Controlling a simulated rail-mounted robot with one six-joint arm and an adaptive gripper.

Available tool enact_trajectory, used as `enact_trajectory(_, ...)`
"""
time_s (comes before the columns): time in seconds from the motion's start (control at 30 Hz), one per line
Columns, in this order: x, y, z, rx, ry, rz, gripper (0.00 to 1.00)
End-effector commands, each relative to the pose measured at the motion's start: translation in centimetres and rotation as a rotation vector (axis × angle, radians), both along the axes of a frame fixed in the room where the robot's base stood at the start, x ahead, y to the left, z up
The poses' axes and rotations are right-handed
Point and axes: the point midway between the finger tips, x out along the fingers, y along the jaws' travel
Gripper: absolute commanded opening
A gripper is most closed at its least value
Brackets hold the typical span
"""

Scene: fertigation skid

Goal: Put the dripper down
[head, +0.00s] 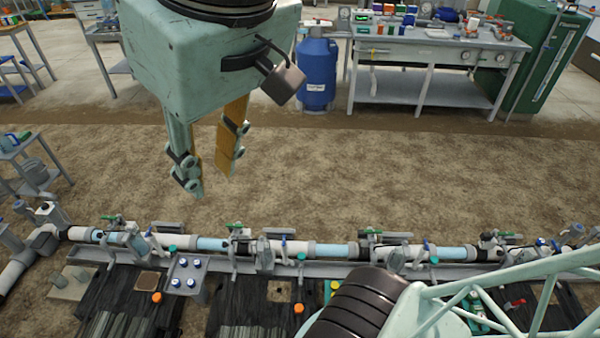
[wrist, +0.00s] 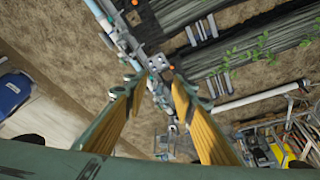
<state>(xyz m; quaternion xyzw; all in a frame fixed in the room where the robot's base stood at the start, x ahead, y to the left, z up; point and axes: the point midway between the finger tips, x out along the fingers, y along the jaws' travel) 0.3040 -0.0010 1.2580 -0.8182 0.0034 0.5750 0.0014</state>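My gripper (head: 210,183) hangs in the upper left of the head view, above bare soil and behind the pipe line. Its two fingers with orange-yellow pads are apart, and I see nothing held between them. In the wrist view the fingertips (wrist: 158,84) are also apart, with the pipe line far below them. I cannot make out a dripper for certain in either view. Small orange round pieces (head: 156,297) (head: 298,308) lie on the dark beds; I cannot tell whether either is the dripper.
The pipe line (head: 335,250) with valves runs across the front. A small grey block with blue-topped pieces (head: 187,275) stands before it. A blue tank (head: 317,75), a workbench (head: 440,45) and a green cabinet (head: 545,50) stand at the back. The soil between is clear.

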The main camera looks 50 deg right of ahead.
Motion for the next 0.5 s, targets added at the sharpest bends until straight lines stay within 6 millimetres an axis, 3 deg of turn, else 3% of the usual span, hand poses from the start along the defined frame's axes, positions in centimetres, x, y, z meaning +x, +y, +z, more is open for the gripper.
enact_trajectory(0.03, -1.6, 0.1, -0.9, 0.009, 0.01, -0.008, 0.24)
enact_trajectory(0.13, -2.6, 0.1, -1.0, 0.008, 0.008, -0.005, 0.24)
enact_trajectory(0.5, -3.5, 0.0, -1.2, 0.005, 0.009, 0.002, 0.24)
